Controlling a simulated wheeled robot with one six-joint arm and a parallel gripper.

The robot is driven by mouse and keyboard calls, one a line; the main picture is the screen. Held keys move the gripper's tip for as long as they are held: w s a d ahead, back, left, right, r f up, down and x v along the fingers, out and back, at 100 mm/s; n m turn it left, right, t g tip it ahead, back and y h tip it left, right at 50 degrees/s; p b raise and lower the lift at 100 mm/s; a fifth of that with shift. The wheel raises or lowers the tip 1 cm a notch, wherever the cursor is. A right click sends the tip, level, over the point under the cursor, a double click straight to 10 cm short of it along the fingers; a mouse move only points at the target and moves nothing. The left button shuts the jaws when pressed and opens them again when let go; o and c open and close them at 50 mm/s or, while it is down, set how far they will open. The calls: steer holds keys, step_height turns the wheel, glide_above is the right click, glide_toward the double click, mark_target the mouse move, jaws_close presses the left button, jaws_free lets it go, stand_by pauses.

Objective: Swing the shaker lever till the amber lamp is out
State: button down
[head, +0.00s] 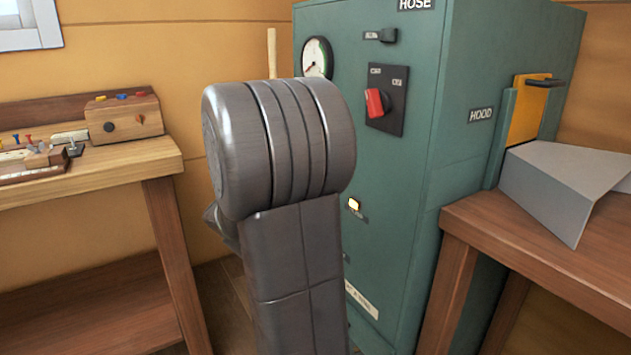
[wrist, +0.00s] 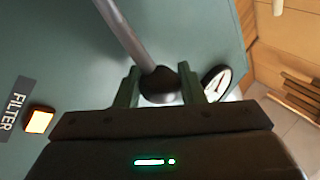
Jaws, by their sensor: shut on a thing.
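The shaker lever (wrist: 125,32) shows in the wrist view as a grey rod with a dark knob (wrist: 160,84) at its end. My gripper (wrist: 161,80) is shut on this knob, one green finger on each side. In the head view my arm hides the lever and the gripper. The amber lamp (wrist: 39,120) glows at the left of the wrist view, beside the FILTER label. It also shows lit in the head view (head: 354,204), on the front of the green cabinet (head: 440,150).
The cabinet carries a round gauge (head: 317,58) and a red switch (head: 375,103). A workbench (head: 100,172) with small tools stands at left. A brown table (head: 540,255) with a grey bent sheet (head: 567,180) stands at right. A pale stick (head: 271,52) shows behind my arm.

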steer(key=shift+s+d+f+m+g+h+b, duration=0.15)
steer(key=shift+s+d+f+m+h+b, duration=0.2)
steer(key=shift+m+h+b, duration=0.3)
steer(key=shift+s+d+f+m+g+h+b, duration=0.2)
steer(key=shift+s+m+h+b, duration=0.35)
steer(key=shift+m, duration=0.3)
steer(key=shift+w, duration=0.1)
steer(key=c, duration=1)
jaws_free()
steer(key=shift+d, duration=0.1)
steer(key=shift+o, duration=0.2)
steer(key=p+v, duration=0.2)
steer(key=v, duration=1.2)
